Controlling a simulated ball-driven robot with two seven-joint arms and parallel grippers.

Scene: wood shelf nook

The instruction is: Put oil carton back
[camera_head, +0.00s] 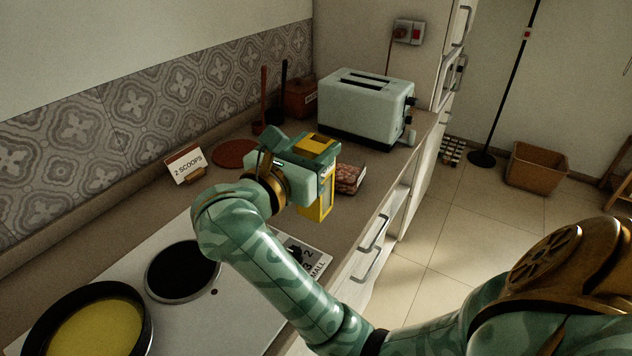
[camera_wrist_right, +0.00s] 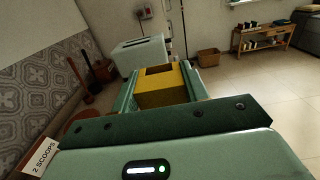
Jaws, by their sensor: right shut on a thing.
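My right gripper (camera_head: 311,170) is shut on a yellow carton (camera_head: 317,210), the oil carton, and holds it upright over the counter, in front of the toaster. The gripper hides the carton's middle; its top and lower part show. In the right wrist view the yellow carton (camera_wrist_right: 160,86) sits between the two fingers of the gripper (camera_wrist_right: 163,88). I cannot tell whether the carton's base touches the counter. My left gripper is not in view.
A pale toaster (camera_head: 365,104) stands behind. A "2 SCOOPS" card (camera_head: 185,164), a round red-brown mat (camera_head: 235,153) and a small reddish packet (camera_head: 349,178) lie around. A pan with yellow contents (camera_head: 92,325) is on the cooktop (camera_head: 222,312). A basket (camera_head: 536,167) is on the floor.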

